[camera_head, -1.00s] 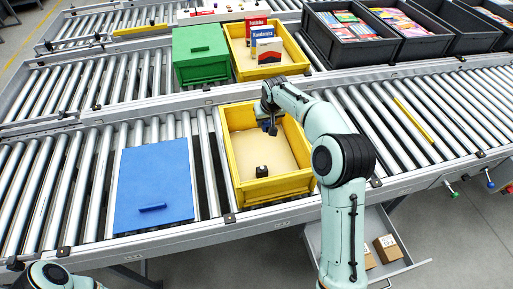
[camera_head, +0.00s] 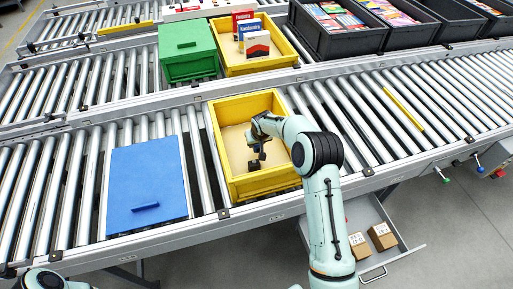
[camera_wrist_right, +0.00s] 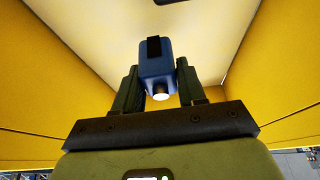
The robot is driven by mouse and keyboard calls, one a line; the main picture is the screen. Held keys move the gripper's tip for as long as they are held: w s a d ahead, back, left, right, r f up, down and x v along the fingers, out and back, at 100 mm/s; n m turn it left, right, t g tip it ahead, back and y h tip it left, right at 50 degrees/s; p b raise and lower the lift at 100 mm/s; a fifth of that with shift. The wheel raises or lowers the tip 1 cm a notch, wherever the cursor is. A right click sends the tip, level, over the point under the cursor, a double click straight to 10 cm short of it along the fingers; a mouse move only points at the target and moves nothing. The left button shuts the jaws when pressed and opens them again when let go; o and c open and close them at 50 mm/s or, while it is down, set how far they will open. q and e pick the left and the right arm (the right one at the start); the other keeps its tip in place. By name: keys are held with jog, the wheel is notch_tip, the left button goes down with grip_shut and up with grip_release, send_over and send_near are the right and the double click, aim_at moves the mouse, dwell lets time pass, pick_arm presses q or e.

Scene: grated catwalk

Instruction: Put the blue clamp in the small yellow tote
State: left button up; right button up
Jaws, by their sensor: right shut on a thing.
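The near yellow tote (camera_head: 222,150) stands on the near rollers. My right gripper (camera_head: 258,154) reaches down inside it, above its pale floor. In the right wrist view, my right gripper (camera_wrist_right: 158,90) is shut on a blue thing with a black strip, which I take for the blue clamp (camera_wrist_right: 153,62). The tote's yellow walls (camera_wrist_right: 50,85) rise on both sides there. A small black object (camera_head: 253,165) shows just below the gripper in the head view. My left gripper is out of view; only part of my left arm shows at the bottom left.
A blue lid-like panel (camera_head: 147,180) with a handle lies left of the tote. Behind stand a green lidded box (camera_head: 187,50) and another yellow tote (camera_head: 229,61) holding several small boxes. Dark crates (camera_head: 330,45) stand at the back right. An open drawer (camera_head: 405,262) with cartons is below.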

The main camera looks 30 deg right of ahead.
aim_at(256, 148)
notch_tip(256, 148, down, 4)
jog(key=shift+r, duration=0.2)
jog(key=shift+f, duration=0.15)
jog(key=o, duration=1.1)
